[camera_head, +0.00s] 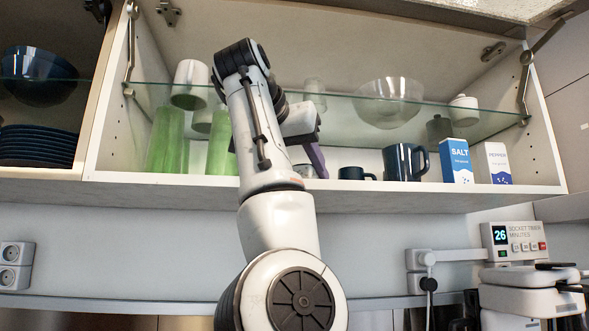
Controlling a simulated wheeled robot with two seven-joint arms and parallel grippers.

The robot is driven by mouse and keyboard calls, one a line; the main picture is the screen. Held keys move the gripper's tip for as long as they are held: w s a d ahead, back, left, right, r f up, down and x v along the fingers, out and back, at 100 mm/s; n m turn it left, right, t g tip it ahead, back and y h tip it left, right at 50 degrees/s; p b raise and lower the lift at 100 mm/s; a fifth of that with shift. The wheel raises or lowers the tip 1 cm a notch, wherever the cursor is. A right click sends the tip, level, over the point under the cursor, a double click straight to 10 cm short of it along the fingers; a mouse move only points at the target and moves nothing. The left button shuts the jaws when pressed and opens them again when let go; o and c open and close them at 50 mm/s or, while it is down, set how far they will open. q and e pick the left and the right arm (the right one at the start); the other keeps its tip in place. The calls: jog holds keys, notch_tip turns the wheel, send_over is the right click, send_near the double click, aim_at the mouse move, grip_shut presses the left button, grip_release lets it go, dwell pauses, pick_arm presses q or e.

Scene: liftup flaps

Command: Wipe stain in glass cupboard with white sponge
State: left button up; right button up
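The cupboard (105,160) is open, with a glass shelf (340,98) across its middle. One arm of mine, which looks like the left, rises in front of it. Its gripper (317,160) is inside the cupboard, below the glass shelf and left of the small dark cup. One dark purplish finger shows, and the wrist hides the rest, so I cannot tell if it is open or holds anything. I see no white sponge and cannot make out a stain; the arm covers part of the cupboard floor. My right gripper is not in view.
Green glasses (166,140) stand left of the arm. A small dark cup (354,173), dark mug (403,162), salt box (456,161) and pepper box (494,163) stand right. A glass bowl (389,100) and white cup (190,84) sit on the glass shelf.

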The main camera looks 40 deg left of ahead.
pick_arm(q)
jog(key=shift+w+d+p, duration=0.3)
jog(key=shift+w+d, duration=0.2)
jog(key=shift+w, duration=0.15)
jog(key=shift+w+d+f, duration=0.15)
jog(key=shift+w+d, duration=0.4)
jog(key=shift+w, duration=0.05)
jog(key=shift+w+d, duration=1)
jog(key=shift+w, duration=0.3)
jog(key=shift+w+d, duration=1)
jog(key=shift+w, duration=0.3)
jog(key=shift+s, duration=0.1)
